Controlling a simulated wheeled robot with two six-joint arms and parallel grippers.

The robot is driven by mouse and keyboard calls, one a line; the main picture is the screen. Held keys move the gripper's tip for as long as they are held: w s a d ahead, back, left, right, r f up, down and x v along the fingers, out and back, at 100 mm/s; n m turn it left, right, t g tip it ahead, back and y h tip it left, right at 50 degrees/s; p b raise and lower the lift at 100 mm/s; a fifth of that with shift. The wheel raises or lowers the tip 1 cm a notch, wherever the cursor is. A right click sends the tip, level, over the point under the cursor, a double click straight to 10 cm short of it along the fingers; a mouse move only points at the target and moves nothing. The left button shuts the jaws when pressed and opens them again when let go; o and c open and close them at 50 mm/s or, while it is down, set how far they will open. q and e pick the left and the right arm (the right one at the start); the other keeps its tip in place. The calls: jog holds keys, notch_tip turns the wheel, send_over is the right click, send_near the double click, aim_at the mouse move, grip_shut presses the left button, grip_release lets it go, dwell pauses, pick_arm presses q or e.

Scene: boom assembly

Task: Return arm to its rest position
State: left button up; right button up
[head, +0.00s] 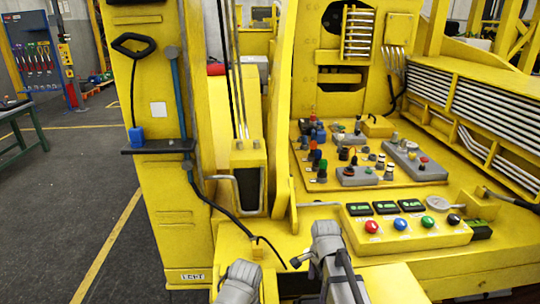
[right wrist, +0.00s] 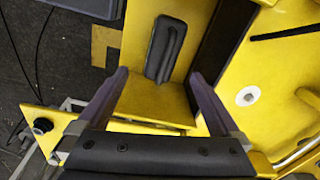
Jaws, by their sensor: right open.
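My right gripper (right wrist: 158,74) shows in the right wrist view with its two dark fingers spread wide apart, one on each side. A black oblong handle-like part (right wrist: 166,48) on a yellow plate (right wrist: 150,98) shows beyond and between the fingertips. Nothing is gripped; how far the plate is from the fingers I cannot tell. In the head view two grey links of my arms stand at the bottom centre, in front of the yellow machine (head: 165,225). The fingers of both grippers are hidden or out of frame there. My left gripper does not show.
A sloped yellow control panel (head: 345,205) with several knobs and switches lies right of centre. A button box (head: 410,229) with coloured buttons sits in front of it. A black hose (head: 226,213) hangs near my arms. Open floor (head: 75,190) lies at the left, beside a green-framed bench (head: 22,118).

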jog(key=s+n, duration=0.8)
jog(key=n, duration=0.7)
jog(key=s+a+n+h, duration=0.1)
jog(key=s+a+n, duration=0.3)
jog(key=a, duration=0.6)
jog(key=shift+s+a, duration=0.25)
jog(key=shift+s, duration=0.45)
jog(key=shift+r, duration=0.1)
